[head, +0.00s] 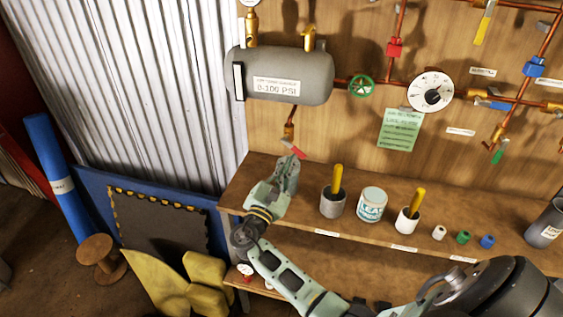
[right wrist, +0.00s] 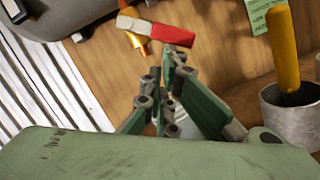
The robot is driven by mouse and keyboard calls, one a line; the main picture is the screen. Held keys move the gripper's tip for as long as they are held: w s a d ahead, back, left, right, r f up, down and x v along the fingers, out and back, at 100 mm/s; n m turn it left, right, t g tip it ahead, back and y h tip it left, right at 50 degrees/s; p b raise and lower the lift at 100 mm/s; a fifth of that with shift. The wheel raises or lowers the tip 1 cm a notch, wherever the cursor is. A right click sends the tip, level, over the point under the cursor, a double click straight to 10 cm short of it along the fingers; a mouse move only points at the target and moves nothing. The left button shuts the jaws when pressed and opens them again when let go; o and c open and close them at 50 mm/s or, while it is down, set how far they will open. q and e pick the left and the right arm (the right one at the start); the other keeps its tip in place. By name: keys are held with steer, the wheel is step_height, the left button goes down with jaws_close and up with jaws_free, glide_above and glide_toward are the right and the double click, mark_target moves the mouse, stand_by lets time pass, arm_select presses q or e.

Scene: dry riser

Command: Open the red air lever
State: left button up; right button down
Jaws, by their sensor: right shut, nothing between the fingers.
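The red air lever (head: 298,152) sits on a brass valve (head: 289,131) below the grey tank (head: 290,76) in the head view. In the right wrist view the lever (right wrist: 172,35) has a red handle and a pale end, and slants slightly down to the right. My right gripper (head: 291,166) is just below the lever, its fingers pointing up at it. In the right wrist view the gripper (right wrist: 172,62) is shut and empty, its tips close under the red handle; I cannot tell if they touch. My left gripper is not in view.
A shelf (head: 400,208) under the board holds a grey cup (head: 332,205), a white can (head: 372,206) and a white cup (head: 407,222) with a yellow handle. Corrugated metal stands left.

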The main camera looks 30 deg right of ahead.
steer(key=s+n+p, duration=0.1)
steer(key=n, duration=0.1)
steer(key=d+r+n+t+p, duration=0.1)
steer(key=n+p, duration=0.1)
steer(key=s+d+n+y+p, duration=0.1)
steer(key=n, duration=0.1)
steer(key=shift+s+d+r+n+t+p, duration=0.15)
steer(key=shift+s+r+n+t+p, duration=0.15)
steer(key=shift+s+t+p, duration=0.1)
steer(key=shift+d, duration=0.1)
stand_by(0.4)
